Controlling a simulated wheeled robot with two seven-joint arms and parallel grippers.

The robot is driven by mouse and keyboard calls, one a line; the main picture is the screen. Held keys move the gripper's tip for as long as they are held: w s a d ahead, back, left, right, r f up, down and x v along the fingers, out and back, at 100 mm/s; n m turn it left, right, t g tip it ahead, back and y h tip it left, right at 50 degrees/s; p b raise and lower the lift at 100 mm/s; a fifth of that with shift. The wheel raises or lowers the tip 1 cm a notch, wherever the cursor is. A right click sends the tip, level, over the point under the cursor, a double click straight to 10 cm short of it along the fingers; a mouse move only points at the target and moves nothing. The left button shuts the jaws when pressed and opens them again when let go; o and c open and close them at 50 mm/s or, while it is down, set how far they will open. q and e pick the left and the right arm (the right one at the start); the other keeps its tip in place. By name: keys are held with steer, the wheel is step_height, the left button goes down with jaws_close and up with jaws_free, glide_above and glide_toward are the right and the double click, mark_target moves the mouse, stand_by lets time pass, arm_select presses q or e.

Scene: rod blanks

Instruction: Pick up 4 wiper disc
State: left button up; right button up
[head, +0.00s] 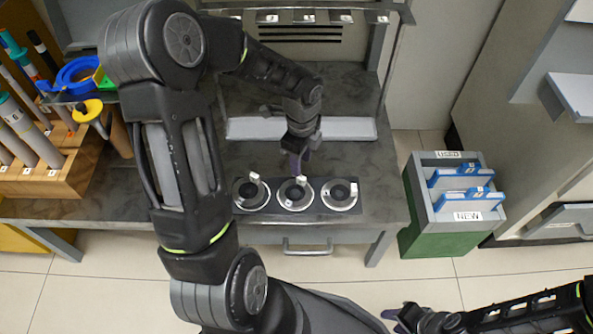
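I cannot tell for sure which things here are the wiper discs. Three round metal fixtures with dark centres, the left one (252,194), the middle one (295,194) and the right one (340,194), sit in a row on a dark plate on the bench. My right gripper (394,315) is low at the right, over the floor, partly cut off from clear view, away from the bench.
A green and grey bin (428,232) marked USED and NEW holds blue-handled items (467,197). A wooden rack (60,185) with rods stands at left, beside blue (64,80) and yellow (86,110) rings. A numbered shelf (270,5) is at the back. Floor between bench and bin is clear.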

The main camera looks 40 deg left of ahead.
arm_select(q)
steer(key=shift+w+a, duration=0.15)
steer(key=shift+a, duration=0.05)
steer(key=shift+d+r, duration=0.1)
steer(key=shift+f+b, duration=0.45)
steer(key=shift+f, duration=0.9)
step_height(320, 180, down, 5)
steer(key=shift+f+b, duration=0.15)
steer(key=shift+b, duration=1.1)
steer(key=shift+c, duration=0.6)
jaws_close()
